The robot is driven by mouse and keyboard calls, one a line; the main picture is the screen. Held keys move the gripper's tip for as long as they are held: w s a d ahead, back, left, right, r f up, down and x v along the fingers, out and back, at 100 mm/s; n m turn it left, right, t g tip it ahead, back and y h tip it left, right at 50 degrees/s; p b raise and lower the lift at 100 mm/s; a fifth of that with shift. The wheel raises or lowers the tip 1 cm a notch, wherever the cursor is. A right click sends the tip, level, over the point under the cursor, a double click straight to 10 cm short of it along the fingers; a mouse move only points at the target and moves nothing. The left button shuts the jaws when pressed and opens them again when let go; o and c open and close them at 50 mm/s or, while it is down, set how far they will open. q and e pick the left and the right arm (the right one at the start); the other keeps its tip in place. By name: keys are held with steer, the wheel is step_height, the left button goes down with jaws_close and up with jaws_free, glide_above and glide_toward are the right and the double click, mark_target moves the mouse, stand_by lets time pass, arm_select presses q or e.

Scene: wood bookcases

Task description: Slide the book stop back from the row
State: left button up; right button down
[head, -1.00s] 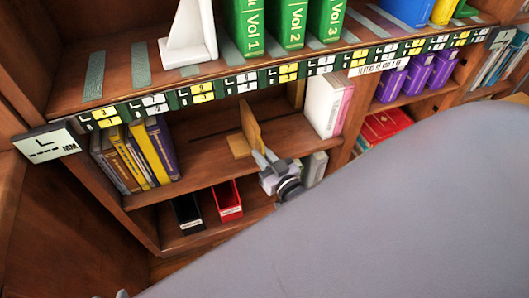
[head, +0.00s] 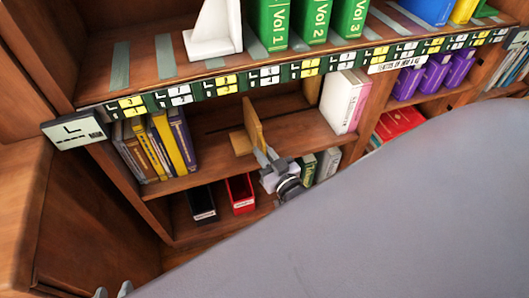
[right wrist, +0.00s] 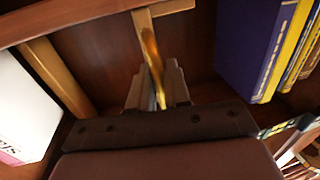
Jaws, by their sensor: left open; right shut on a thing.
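The book stop (head: 255,126) is a light wooden L-shaped piece on the middle shelf. It stands upright, with its flat foot towards the dark books on the left. My right gripper (head: 268,158) is shut on its upright panel near the front edge. In the right wrist view the book stop (right wrist: 150,46) runs between the fingers (right wrist: 158,90). A row of white and pink books (head: 343,101) stands to the right of the stop, with a gap between. My left gripper (head: 113,293) is open and empty at the bottom edge of the head view; only its fingertips show.
Dark and yellow books (head: 155,146) stand left of the stop, with bare shelf between. A black bin (head: 202,203) and a red bin (head: 240,193) stand on the shelf below. The upper shelf holds a white bookend (head: 214,30) and green volumes (head: 268,22).

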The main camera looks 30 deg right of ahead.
steer(key=c, duration=1.3)
jaws_free()
steer(key=shift+s, duration=0.3)
arm_select(q)
steer(key=shift+s+a+f+y+p, duration=0.15)
steer(key=shift+a+f+p, duration=0.05)
steer(key=shift+a+p, duration=0.2)
steer(key=shift+s+a+f+y+p, duration=0.15)
steer(key=shift+a+p, duration=0.15)
steer(key=shift+p, duration=0.2)
arm_select(e)
steer(key=s, duration=0.6)
steer(key=shift+s+a, duration=0.2)
steer(key=shift+s, duration=0.15)
arm_select(q)
steer(key=shift+d+r, duration=0.1)
